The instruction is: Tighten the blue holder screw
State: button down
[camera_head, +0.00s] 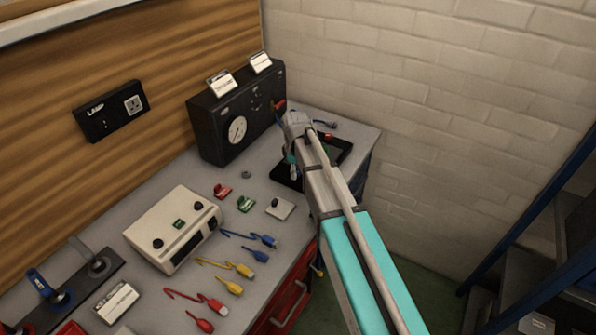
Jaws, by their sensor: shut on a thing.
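My gripper (291,166) is at the far right end of the bench, pointing down over the left part of a black tray (285,178). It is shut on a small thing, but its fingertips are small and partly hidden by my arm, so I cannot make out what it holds. I cannot pick out the blue holder screw with certainty; my wrist and forearm cover much of the tray. A small green and red item (328,138) shows in the tray to the right of my wrist.
A black gauge box (236,112) stands close to the left of my gripper. A white instrument (172,228), coloured leads (228,268), and small red and green clips (245,203) lie nearer on the bench (215,178). The brick wall (420,120) bounds the right.

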jog(key=shift+s+a, duration=0.1)
jog(key=m, duration=1.3)
jog(key=shift+a+m, duration=0.1)
jog(key=shift+m, duration=0.2)
jog(key=m, duration=0.6)
jog(key=shift+w, duration=0.2)
jog(key=m, duration=0.6)
jog(key=shift+m, duration=0.3)
jog(key=shift+c, duration=2.4)
grip_release()
jog(key=shift+s+r, duration=0.1)
jog(key=shift+s, duration=0.05)
jog(key=shift+o, duration=0.5)
